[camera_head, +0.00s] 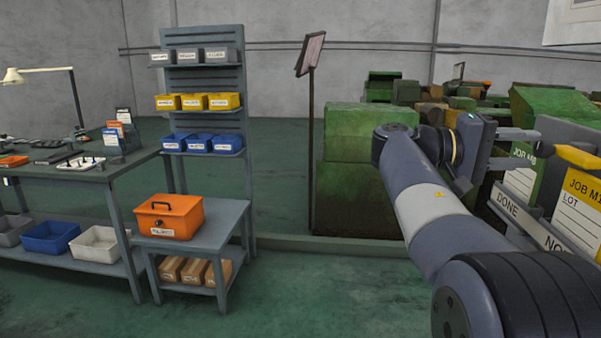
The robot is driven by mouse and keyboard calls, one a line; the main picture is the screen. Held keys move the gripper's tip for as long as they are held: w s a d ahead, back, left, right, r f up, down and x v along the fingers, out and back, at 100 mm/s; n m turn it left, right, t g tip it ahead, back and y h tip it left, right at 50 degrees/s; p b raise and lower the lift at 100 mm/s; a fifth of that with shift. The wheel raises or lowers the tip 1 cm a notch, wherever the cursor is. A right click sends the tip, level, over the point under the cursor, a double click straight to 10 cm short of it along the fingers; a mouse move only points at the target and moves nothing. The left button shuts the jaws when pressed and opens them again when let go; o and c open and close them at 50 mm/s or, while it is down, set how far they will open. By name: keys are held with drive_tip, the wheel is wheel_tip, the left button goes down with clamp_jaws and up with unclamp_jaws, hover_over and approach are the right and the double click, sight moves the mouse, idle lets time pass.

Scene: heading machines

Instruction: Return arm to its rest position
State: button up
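My arm reaches up from the lower right corner and bends at its far end. My gripper (535,149) is at the right, pointing right. Its two pale fingers are apart, one above the other, and I see nothing clamped between them. Behind or beside the fingers is a green card marked JOB M8 (520,184). A yellow card marked JOB M1 and LOT (580,205) stands further right, cut by the picture edge. Whether the fingers touch a card I cannot tell.
A holder labelled DONE (507,206) is close below the gripper. Green machines (357,180) stand behind the arm. A sign post (311,130) is at the middle. Left are a bin rack (203,100), an orange box (169,217) on a low table, and a workbench (140,160). The middle floor is clear.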

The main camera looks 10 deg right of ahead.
sight(538, 149)
drive_tip(key=v, duration=0.5)
drive_tip(key=x, duration=1.1)
drive_tip(key=shift+s, duration=0.1)
drive_tip(key=shift+d+r+n+p, duration=0.1)
drive_tip(key=shift+r+n+p, duration=0.25)
drive_tip(key=shift+p, duration=0.35)
drive_tip(key=shift+n+p, duration=0.9)
drive_tip(key=shift+n, duration=0.35)
drive_tip(key=n+p, duration=0.3)
drive_tip(key=n, duration=0.1)
drive_tip(key=shift+f, duration=0.1)
drive_tip(key=shift+f+n+p, duration=0.25)
drive_tip(key=shift+n+p, duration=0.7)
drive_tip(key=shift+n, duration=0.55)
